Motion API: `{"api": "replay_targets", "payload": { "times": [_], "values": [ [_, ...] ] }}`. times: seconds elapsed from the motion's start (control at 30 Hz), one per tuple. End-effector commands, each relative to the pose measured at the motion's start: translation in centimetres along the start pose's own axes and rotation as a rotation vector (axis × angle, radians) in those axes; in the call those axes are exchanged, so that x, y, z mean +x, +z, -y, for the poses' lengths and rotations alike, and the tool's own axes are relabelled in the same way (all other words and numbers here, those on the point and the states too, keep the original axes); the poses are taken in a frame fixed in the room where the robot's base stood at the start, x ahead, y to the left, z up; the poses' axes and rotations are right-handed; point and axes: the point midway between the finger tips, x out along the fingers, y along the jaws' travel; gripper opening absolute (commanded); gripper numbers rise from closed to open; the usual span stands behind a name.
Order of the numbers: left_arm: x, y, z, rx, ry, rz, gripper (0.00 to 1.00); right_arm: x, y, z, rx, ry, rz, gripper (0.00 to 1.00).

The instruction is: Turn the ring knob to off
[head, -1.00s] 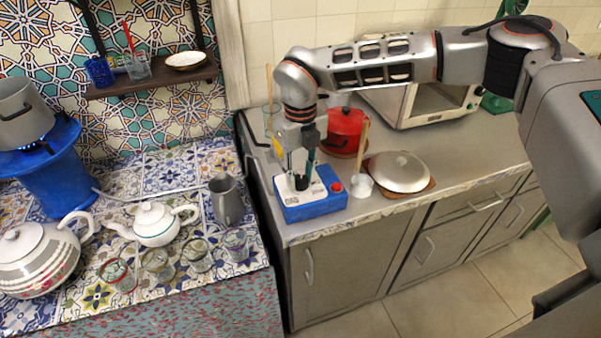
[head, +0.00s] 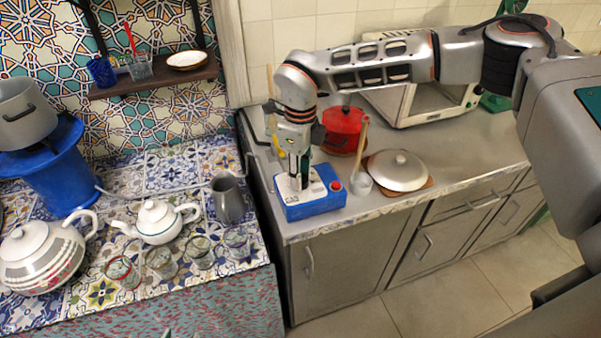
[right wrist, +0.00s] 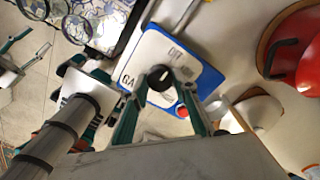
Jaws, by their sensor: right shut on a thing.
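The blue control box (head: 316,204) with a white top stands on the front left of the grey counter. Its black round knob (right wrist: 160,77) shows in the right wrist view, between the fingertips of my right gripper (right wrist: 161,88). In the head view, the right gripper (head: 297,180) points down onto the box top and hides the knob. It is shut on the knob. Lettering on the top is partly hidden. A red button (head: 336,186) sits beside the gripper. My left gripper (right wrist: 20,62) appears apart from the box, at the left of the right wrist view, with its fingers spread and empty.
A white ladle cup (head: 361,184), a lidded pan (head: 398,170) and a red pot (head: 342,130) stand close to the box. A grey jug (head: 228,200), teapots (head: 156,221) and several glasses are on the tiled counter. A blue burner (head: 62,175) holds a grey pot (head: 25,115).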

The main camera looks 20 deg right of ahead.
Motion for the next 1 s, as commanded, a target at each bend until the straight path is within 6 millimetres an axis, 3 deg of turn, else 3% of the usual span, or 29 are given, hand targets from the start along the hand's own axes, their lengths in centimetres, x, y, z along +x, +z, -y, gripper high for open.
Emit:
{"api": "replay_targets", "payload": {
  "times": [0.4,0.43,0.47,0.5,0.83,1.0],
  "values": [
    [0.0,0.2,0.0,0.0,-0.001,0.003,0.4,0.1,0.0,0.0,-0.009,0.0,-0.001,0.06],
    [0.0,0.2,0.0,0.0,-0.001,0.003,0.4,0.1,0.0,0.0,-0.009,0.0,-0.001,0.35],
    [0.0,0.2,0.0,0.0,-0.001,0.004,0.4,0.1,0.0,0.0,-0.009,0.0,-0.001,0.43],
    [0.0,0.2,0.0,0.0,-0.001,0.004,0.4,0.1,0.0,0.0,-0.009,0.0,-0.001,0.45],
    [-0.1,0.3,0.1,0.0,-0.002,0.006,0.4,-0.1,0.0,0.0,-0.007,0.0,0.0,0.45],
    [-0.1,0.2,0.1,0.0,-0.002,0.005,0.4,-1.8,0.1,0.1,-0.007,-0.001,0.002,0.45]
  ]
}}
